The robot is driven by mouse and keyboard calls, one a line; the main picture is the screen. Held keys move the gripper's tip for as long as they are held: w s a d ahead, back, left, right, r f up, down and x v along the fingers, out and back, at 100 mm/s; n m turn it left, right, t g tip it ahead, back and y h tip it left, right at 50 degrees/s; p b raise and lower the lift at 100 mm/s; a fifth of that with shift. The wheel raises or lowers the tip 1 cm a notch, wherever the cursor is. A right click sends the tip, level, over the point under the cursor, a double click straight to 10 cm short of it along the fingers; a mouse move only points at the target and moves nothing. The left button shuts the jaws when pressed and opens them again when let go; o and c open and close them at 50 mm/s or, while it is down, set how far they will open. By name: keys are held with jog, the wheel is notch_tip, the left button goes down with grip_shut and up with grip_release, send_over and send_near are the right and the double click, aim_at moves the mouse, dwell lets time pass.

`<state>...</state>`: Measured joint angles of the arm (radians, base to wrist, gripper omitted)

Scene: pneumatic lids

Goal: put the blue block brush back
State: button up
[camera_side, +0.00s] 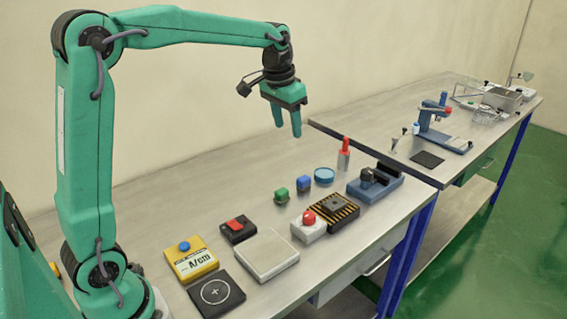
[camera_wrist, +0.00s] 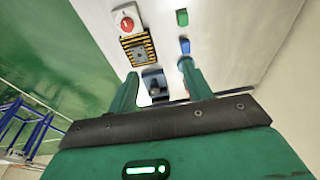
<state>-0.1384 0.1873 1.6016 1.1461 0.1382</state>
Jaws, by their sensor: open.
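A small blue block (camera_side: 304,184), which looks like the blue block brush, stands on the grey bench beside a similar green block (camera_side: 281,195). In the wrist view the blue block (camera_wrist: 185,46) shows just beyond the tip of the right-hand finger, partly hidden by it, with the green block (camera_wrist: 182,17) farther up. My gripper (camera_side: 288,130) is open and empty, with its fingers pointing down, well above the bench and behind the blocks. In the wrist view my gripper (camera_wrist: 158,68) has a blue fixture between its spread fingers.
A red-topped cylinder (camera_side: 344,150), a blue round dish (camera_side: 324,174) and the blue fixture (camera_side: 375,185) stand near the blocks. A striped plate (camera_side: 345,214), a red-button box (camera_side: 309,229) and a pale plate (camera_side: 267,256) lie nearer the front. Bench behind the blocks is clear.

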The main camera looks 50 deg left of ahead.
jog(key=s+d+f+t, duration=0.1)
jog(key=s+d, duration=0.2)
jog(key=s, duration=0.9)
jog(key=s+d+f+t, duration=0.1)
jog(key=s+d+t, duration=0.1)
jog(key=s, duration=1)
jog(key=shift+s+d+f, duration=0.15)
jog(key=shift+d+f, duration=0.25)
jog(key=shift+d, duration=0.35)
jog(key=shift+o, duration=0.3)
